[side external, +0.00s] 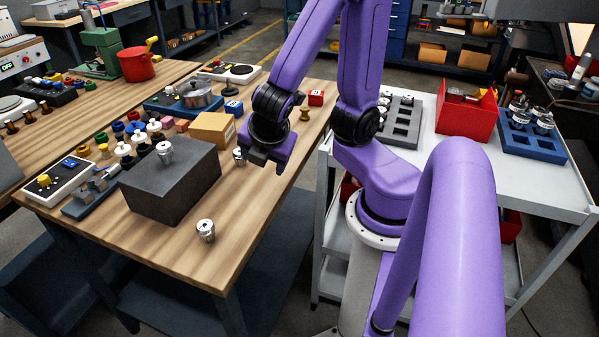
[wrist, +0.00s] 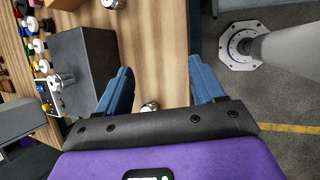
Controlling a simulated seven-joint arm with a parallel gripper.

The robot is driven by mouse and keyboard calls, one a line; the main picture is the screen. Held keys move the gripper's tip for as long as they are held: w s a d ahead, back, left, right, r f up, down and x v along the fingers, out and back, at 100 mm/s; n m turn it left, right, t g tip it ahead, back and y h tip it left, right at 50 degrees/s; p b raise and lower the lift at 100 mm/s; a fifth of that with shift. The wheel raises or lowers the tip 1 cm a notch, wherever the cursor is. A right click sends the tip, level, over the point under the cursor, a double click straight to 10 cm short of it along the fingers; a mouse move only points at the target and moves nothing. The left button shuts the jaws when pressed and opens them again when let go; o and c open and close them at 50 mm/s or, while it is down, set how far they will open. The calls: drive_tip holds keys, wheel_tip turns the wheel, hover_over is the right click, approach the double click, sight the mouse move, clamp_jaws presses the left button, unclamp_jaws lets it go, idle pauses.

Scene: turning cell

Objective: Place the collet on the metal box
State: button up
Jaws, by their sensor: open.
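The dark grey metal box (side external: 165,190) stands on the wooden table; it also shows in the wrist view (wrist: 90,55). One silver collet (side external: 165,152) stands on its top and shows in the wrist view (wrist: 61,81). A second collet (side external: 206,230) stands on the table near its front edge. A third collet (side external: 239,155) stands right of the box, close to my gripper (side external: 265,161) and partly hidden. In the wrist view, my gripper (wrist: 161,64) has its blue fingers spread with nothing held; a collet (wrist: 149,106) shows between them, partly covered by the gripper body.
A cardboard box (side external: 212,130) sits behind the metal box. The table's front right is mostly clear. A white cart (side external: 440,150) holds a red bin (side external: 467,112) and a blue tray (side external: 532,140).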

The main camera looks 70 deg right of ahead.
drive_tip(key=s+a+r+m+g+y, duration=0.2)
drive_tip(key=s+a+m+g+y, duration=0.1)
drive_tip(key=s, duration=0.6)
drive_tip(key=a+m+y, duration=0.1)
drive_tip(key=m+y, duration=0.1)
drive_tip(key=shift+s+a+m+g, duration=0.2)
drive_tip(key=shift+m+g, duration=0.1)
